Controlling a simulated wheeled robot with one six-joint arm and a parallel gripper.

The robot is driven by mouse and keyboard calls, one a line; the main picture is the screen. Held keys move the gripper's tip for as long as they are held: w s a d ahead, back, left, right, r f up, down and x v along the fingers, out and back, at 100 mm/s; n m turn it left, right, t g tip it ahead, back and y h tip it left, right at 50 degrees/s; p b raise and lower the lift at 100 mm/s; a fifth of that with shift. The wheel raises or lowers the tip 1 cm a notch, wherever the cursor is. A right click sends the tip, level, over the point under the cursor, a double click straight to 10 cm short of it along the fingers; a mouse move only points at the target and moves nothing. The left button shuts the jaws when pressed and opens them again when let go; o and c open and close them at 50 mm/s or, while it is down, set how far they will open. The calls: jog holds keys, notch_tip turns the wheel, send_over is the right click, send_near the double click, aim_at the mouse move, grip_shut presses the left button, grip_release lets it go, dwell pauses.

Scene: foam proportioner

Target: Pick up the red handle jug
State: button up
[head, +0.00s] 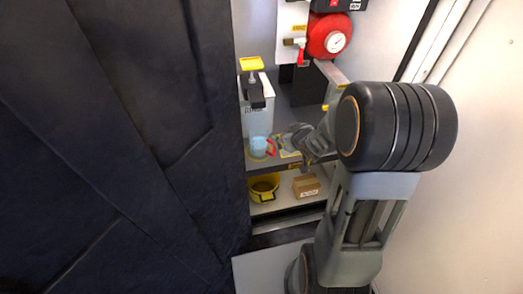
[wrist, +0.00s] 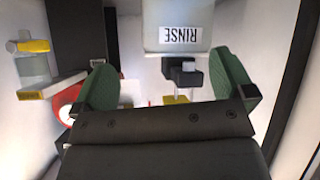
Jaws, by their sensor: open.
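The jug (head: 259,147) is small and pale blue, with a red handle on its right side. In the head view it stands upright on the dark shelf, in front of the white container. My gripper (head: 292,138) is just right of the red handle, apart from it as far as I can see. In the wrist view my gripper (wrist: 168,84) shows two green finger pads spread wide with nothing held between them. I cannot make out the jug in the wrist view.
A white container labelled RINSE (wrist: 175,15) with a black tap (wrist: 182,74) stands behind the jug. A dark panel (head: 120,150) borders the left.

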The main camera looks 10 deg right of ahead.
aim_at(263, 145)
jog(key=w+a+f+y+b, duration=0.1)
jog(key=w+a+f, duration=0.2)
jog(key=w+f, duration=0.3)
jog(key=w+a+f+n+y+b, duration=0.1)
jog(key=w+a+f+y, duration=0.1)
jog(key=w+f, duration=0.3)
jog(key=shift+w+a+f+t+y, duration=0.35)
jog(key=shift+w+a+t, duration=0.1)
jog(key=shift+a, duration=0.35)
jog(key=c, duration=1.1)
jog(key=shift+c, duration=0.3)
jog(key=shift+r, duration=0.15)
